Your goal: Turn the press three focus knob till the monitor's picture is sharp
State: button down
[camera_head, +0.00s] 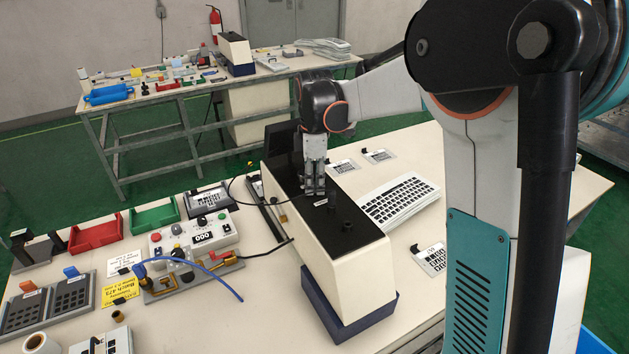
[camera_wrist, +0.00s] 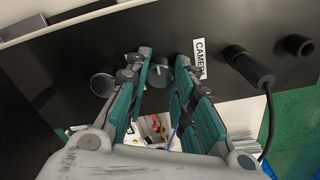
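The press is a cream box with a black top (camera_head: 350,262), standing on a dark blue base. My gripper (camera_head: 313,192) points down over the black top. In the wrist view my gripper (camera_wrist: 161,62) has its two fingers apart, with a small grey knob (camera_wrist: 159,73) showing between their tips. I cannot tell if a finger touches it. A round dark knob (camera_wrist: 103,85) is left of the fingers. A label reading "CAMER…" (camera_wrist: 199,59) is on the right. No knob is clearly marked as focus. A dark panel (camera_head: 281,138) behind the press may be the monitor; no picture shows.
A black plug with a cable (camera_wrist: 248,66) and a short black post (camera_wrist: 295,45) stand right of the label. A control box (camera_head: 195,236), red tray (camera_head: 96,233) and green tray (camera_head: 155,216) stand left.

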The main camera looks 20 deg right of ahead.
aim_at(314, 184)
jog(key=shift+m, duration=0.4)
jog(key=m+p, duration=0.1)
jog(key=m, duration=0.2)
jog(key=shift+m, duration=0.3)
jog(key=shift+m+p, duration=0.6)
jog(key=shift+m, duration=1.6)
jog(key=c, duration=1.3)
grip_release()
jog(key=shift+c, duration=0.2)
jog(key=shift+r, duration=0.1)
notch_tip(314, 184, up, 12)
